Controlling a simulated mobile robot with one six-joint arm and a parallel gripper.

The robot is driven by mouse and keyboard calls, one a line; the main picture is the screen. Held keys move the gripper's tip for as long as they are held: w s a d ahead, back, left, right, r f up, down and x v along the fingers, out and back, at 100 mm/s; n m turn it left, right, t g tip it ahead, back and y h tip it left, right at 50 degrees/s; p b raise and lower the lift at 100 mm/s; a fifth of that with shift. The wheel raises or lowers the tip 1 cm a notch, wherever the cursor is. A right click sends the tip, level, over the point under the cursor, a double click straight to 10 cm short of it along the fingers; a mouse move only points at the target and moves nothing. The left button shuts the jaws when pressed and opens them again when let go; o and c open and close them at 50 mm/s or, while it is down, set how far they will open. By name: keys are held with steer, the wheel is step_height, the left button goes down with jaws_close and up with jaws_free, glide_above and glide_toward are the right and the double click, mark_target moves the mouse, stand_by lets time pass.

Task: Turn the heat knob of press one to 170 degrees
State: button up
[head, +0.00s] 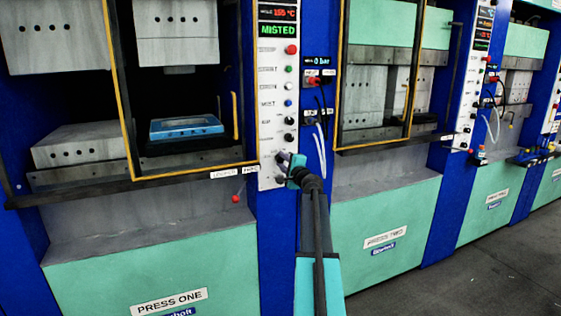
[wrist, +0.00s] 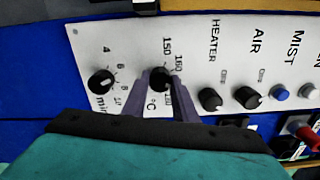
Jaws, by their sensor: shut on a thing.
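Press one (head: 125,265) stands at the left in the head view, with a tall white control panel (head: 278,100) on its right post. My gripper (head: 284,158) is at the lower part of that panel. In the wrist view the black heat knob (wrist: 160,77) sits on a scale with 150, 160 and °C marks. My gripper (wrist: 159,84) has one grey finger on each side of this knob and is shut on it. The fingers cover part of the scale, and I cannot read the knob's pointer. The panel's red display (head: 280,13) seems to read about 155 °C.
In the wrist view a minute knob (wrist: 100,80) is close left; the heater knob (wrist: 210,99) and air knob (wrist: 247,97) are to the right. A blue mold (head: 186,127) lies inside press one. Press two (head: 385,238) stands to the right.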

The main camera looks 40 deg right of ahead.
steer(key=shift+w+r+m, duration=0.15)
steer(key=shift+r+m, duration=0.05)
steer(key=shift+m, duration=0.2)
steer(key=o, duration=1)
steer(key=shift+a, duration=0.1)
steer(key=shift+o, duration=0.2)
steer(key=shift+f, duration=0.15)
steer(key=shift+s, duration=0.2)
steer(key=b+v, duration=0.1)
steer(key=v, duration=1.2)
steer(key=shift+s+b, duration=0.25)
steer(key=shift+b, duration=0.05)
steer(key=shift+a+f, duration=0.1)
